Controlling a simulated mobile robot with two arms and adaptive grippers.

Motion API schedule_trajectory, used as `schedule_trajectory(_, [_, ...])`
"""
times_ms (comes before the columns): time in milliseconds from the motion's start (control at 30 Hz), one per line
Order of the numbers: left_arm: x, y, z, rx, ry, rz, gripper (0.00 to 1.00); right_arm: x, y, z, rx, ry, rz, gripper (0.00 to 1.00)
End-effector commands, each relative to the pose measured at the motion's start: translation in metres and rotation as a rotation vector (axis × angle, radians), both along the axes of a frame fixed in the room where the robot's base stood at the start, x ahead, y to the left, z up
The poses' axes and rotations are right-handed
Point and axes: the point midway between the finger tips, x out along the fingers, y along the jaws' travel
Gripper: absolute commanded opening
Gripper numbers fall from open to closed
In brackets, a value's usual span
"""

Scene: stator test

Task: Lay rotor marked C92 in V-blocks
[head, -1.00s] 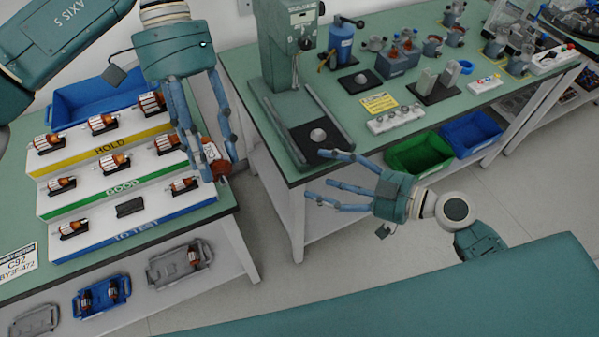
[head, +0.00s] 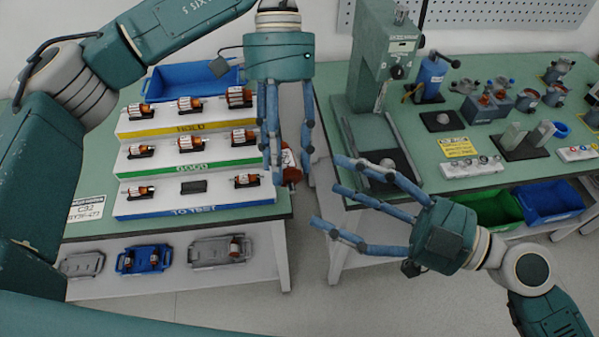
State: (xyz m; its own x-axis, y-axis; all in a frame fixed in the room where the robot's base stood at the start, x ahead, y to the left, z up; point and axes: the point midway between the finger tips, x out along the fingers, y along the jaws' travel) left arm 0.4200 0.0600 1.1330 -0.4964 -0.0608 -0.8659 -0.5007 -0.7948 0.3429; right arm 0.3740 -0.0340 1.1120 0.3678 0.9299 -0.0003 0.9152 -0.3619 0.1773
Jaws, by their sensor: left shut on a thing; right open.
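My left gripper (head: 284,150) points down at the right end of the stepped rack and is shut on a rotor (head: 290,170), orange-brown with a pale marked part. Its fingers partly hide it and its mark is not readable. What look like the V-blocks (head: 514,136) are two pale upright blocks on a dark base on the right bench; nothing visibly lies in them. A card (head: 87,208) reading C92 stands at the rack's left. My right gripper (head: 335,193) is open and empty, fingers pointing left, before the right bench's front edge.
The rack (head: 130,210) holds several rotors on HOLD, GOOD and TO TEST steps, with one empty cradle (head: 193,187) on TO TEST. A press (head: 375,80) stands on the right bench (head: 440,185). A yellow sign (head: 457,148) lies left of the V-blocks. A floor gap separates the benches.

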Motion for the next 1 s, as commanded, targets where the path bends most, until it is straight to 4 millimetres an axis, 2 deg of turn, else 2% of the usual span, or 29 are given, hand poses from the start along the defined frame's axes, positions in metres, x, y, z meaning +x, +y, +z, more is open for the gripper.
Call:
schedule_trajectory(200, [0.000,0.000,0.001,-0.002,0.000,0.000,0.00,0.017,0.040,0.002,0.005,-0.004,-0.001,0.73])
schedule_trajectory(400, [0.000,0.000,0.001,-0.002,0.000,0.000,0.00,0.027,0.066,0.001,0.005,0.000,-0.001,0.73])
schedule_trajectory(600, [0.000,0.000,0.001,-0.002,0.000,0.000,0.00,0.030,0.076,0.000,0.002,0.001,-0.001,0.73])
schedule_trajectory(867, [0.000,0.000,0.001,-0.002,0.000,0.000,0.00,0.031,0.076,0.000,0.001,0.001,-0.001,0.73])
schedule_trajectory(1000, [0.000,0.000,0.001,-0.002,0.000,0.000,0.00,0.031,0.076,0.000,0.001,0.001,-0.001,0.46])
